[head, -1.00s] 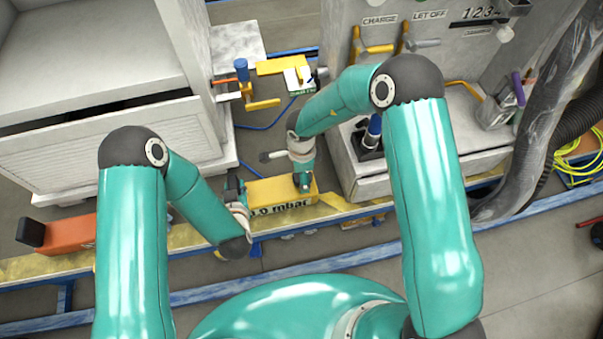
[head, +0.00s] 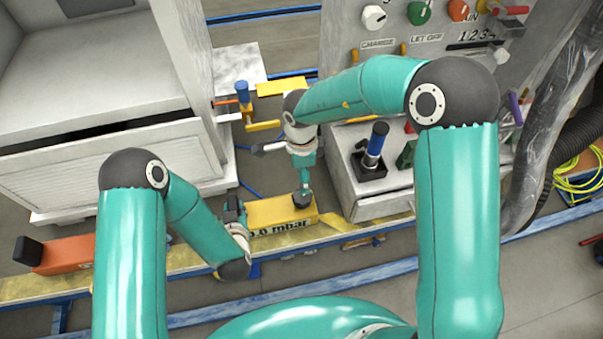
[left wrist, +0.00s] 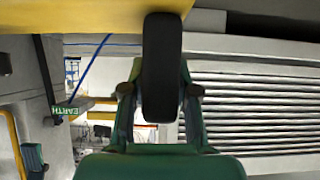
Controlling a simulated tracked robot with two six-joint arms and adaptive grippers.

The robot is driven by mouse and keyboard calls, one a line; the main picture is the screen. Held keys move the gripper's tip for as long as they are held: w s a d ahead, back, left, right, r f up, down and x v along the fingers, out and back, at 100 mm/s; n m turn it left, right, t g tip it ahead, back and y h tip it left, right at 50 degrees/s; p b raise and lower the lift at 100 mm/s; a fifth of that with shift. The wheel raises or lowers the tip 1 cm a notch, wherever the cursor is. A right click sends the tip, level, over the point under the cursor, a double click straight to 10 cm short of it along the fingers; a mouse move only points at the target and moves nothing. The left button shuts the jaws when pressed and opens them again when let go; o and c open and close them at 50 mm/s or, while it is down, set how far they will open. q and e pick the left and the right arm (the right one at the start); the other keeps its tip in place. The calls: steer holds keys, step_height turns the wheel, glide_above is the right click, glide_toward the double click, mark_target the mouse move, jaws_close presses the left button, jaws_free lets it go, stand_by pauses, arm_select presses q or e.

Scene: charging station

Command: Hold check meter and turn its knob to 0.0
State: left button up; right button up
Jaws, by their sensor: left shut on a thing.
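The check meter is the yellow box (head: 268,211) low in the middle of the head view, with a dark "mbar" readout on its near face. The digits before "mbar" are partly covered and I cannot read them surely. My left gripper (head: 240,210) is shut on the meter's left end.
A yellow rail (head: 190,280) runs below the meter. An orange box (head: 62,255) lies to the left. A grey console (head: 385,205) with a blue-handled lever (head: 376,140) stands close on the right. A white cabinet (head: 110,160) stands at the left.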

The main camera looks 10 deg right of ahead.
arm_select(q)
steer(key=o, duration=1.1)
